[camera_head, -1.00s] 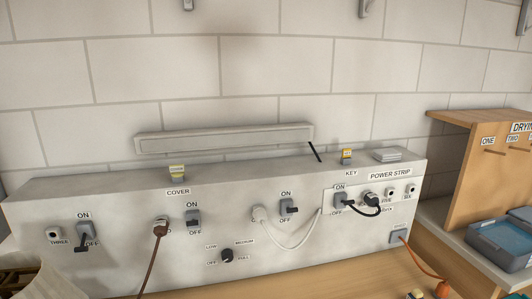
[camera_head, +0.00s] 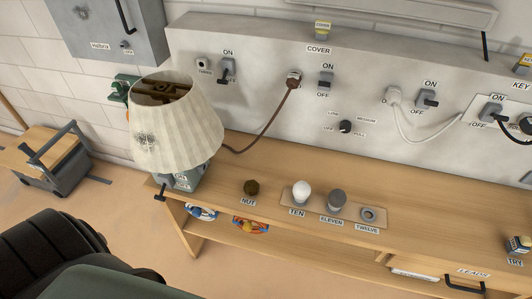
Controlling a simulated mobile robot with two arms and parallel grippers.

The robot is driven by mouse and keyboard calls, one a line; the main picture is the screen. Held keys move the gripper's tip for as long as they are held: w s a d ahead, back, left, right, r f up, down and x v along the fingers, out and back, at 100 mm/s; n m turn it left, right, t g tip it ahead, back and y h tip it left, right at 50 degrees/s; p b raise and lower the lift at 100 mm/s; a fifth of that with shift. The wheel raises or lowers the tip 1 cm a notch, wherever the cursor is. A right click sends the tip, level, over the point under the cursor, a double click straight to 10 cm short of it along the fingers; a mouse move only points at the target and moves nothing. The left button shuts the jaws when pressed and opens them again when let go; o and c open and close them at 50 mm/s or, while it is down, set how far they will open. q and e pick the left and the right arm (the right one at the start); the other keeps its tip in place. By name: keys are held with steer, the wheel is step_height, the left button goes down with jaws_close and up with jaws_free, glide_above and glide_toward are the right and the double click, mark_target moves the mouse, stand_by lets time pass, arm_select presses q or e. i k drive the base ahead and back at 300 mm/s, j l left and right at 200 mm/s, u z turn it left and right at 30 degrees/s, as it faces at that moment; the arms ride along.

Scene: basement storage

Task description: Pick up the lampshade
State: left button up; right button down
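The lampshade (camera_head: 178,130) is cream and pleated, with a dark patch on its left side and an open top showing a brown inside. It stands upright at the left end of the wooden bench (camera_head: 225,212), over a grey-green lamp base (camera_head: 190,177) that it partly hides. Whether the shade is fixed to the base cannot be seen. Neither of my grippers shows in the head view, and nothing is seen touching the shade.
A nut (camera_head: 252,187) and a board (camera_head: 285,202) with a white bulb (camera_head: 301,190) lie right of the lamp. A white switch panel (camera_head: 390,70) with cords stands behind. A grey cabinet (camera_head: 120,38) hangs at back left. A dark rounded object (camera_head: 70,260) fills the lower left.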

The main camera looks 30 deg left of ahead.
mark_target(181, 135)
steer(key=k+u, duration=0.1)
steer(key=u, duration=0.4)
steer(key=j+u, duration=0.15)
steer(key=u, duration=0.3)
steer(key=k+j+u, duration=0.1)
steer(key=u, duration=0.4)
